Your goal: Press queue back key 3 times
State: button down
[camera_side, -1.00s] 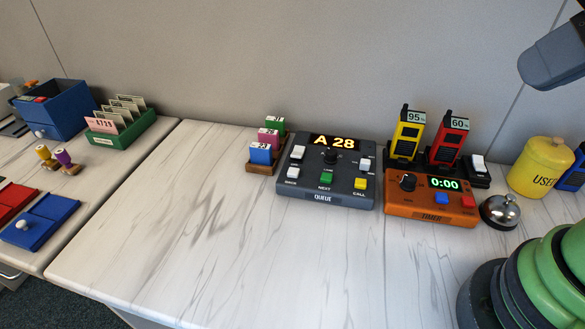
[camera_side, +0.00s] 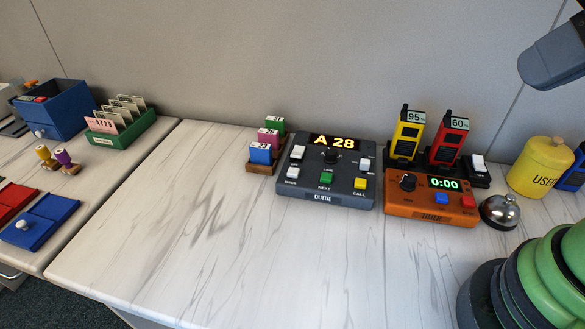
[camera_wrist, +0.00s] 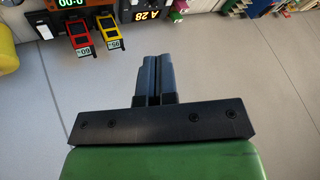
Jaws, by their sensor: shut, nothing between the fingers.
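The dark grey queue box (camera_side: 325,178) stands on the white marbled desk, and its display reads A 28. Its white back key (camera_side: 292,173) is at the lower left, beside a green NEXT key (camera_side: 326,178) and a yellow CALL key (camera_side: 360,184). A black knob sits under the display. In the wrist view, the display of the queue box (camera_wrist: 140,13) shows at the top edge, and the back key is out of view. My gripper (camera_wrist: 152,58) is shut and empty, well away from the box.
Right of the queue box is an orange timer (camera_side: 430,200) reading 0:00, with yellow (camera_side: 408,137) and red (camera_side: 448,141) radios behind it. A bell (camera_side: 500,211) and yellow canister (camera_side: 541,167) stand further right. Numbered blocks (camera_side: 262,153) adjoin the box's left. The desk in front is clear.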

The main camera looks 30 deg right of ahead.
jog(key=w+n+h, duration=0.1)
jog(key=w+n, duration=0.3)
jog(key=w, duration=0.5)
jog(key=n+t+y, duration=0.1)
jog(key=n+y, duration=0.2)
jog(key=n, duration=1.1)
send_over(293, 173)
notch_tip(293, 173, down, 16)
jog(key=shift+r, duration=0.1)
jog(key=shift+f, duration=4.4)
jog(key=shift+f, duration=0.15)
jog(key=shift+f, duration=0.25)
